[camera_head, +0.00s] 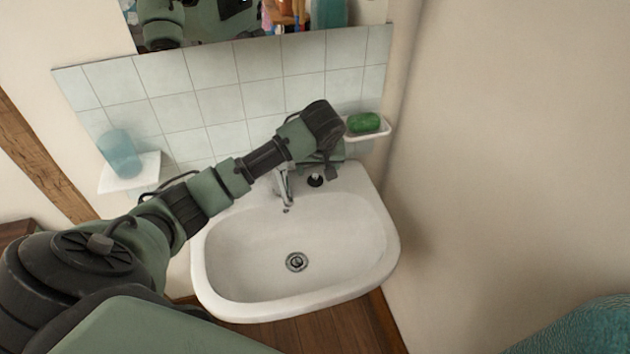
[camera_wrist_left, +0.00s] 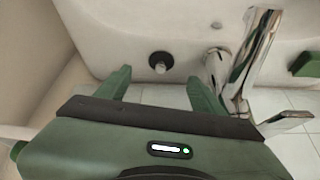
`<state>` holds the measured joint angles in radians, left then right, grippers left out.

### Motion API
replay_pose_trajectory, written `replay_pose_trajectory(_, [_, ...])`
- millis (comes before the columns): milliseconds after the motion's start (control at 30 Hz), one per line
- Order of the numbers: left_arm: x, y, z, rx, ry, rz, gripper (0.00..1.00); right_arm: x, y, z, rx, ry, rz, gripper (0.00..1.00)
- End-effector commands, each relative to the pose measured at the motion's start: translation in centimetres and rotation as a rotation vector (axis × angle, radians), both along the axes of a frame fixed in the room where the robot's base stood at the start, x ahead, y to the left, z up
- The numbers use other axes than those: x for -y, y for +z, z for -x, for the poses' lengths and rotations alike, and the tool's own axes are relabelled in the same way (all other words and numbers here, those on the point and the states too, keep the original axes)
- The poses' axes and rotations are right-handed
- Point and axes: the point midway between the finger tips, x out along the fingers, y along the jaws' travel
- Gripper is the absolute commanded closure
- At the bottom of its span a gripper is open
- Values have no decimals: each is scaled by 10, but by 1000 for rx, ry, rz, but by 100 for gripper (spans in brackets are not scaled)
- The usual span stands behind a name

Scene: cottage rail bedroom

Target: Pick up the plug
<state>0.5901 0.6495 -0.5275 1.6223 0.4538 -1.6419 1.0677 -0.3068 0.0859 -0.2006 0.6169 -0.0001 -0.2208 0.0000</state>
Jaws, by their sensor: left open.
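The plug (camera_head: 315,181) is a small black disc with a metal knob. It lies on the back right rim of the white washbasin (camera_head: 215,262), right of the tap (camera_head: 284,186). In the left wrist view the plug (camera_wrist_left: 161,62) shows just beyond the fingertips, roughly centred between them. My left gripper (camera_head: 322,168) is over the back rim by the plug, partly hidden by its own wrist. In the wrist view the left gripper (camera_wrist_left: 160,84) is open with nothing between its fingers. My right gripper is in neither view.
The chrome tap (camera_wrist_left: 245,65) stands close beside one left finger. A soap dish (camera_head: 378,132) with green soap (camera_head: 363,122) is on the wall at right. A blue cup (camera_head: 119,154) stands on a shelf (camera_head: 128,177) at left. The basin bowl with its drain (camera_head: 297,262) is empty.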

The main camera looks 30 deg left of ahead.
Motion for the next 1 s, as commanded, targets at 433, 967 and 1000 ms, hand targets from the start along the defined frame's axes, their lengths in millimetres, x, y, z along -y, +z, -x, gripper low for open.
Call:
replay_pose_trajectory(433, [-20,-44,-21,-3,3,-2,32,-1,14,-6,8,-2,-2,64])
replay_pose_trajectory(967, [-25,-67,-28,0,-2,-1,57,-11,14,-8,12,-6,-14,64])
replay_pose_trajectory(1000, [-25,-67,-28,0,-2,-1,68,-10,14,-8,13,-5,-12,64])
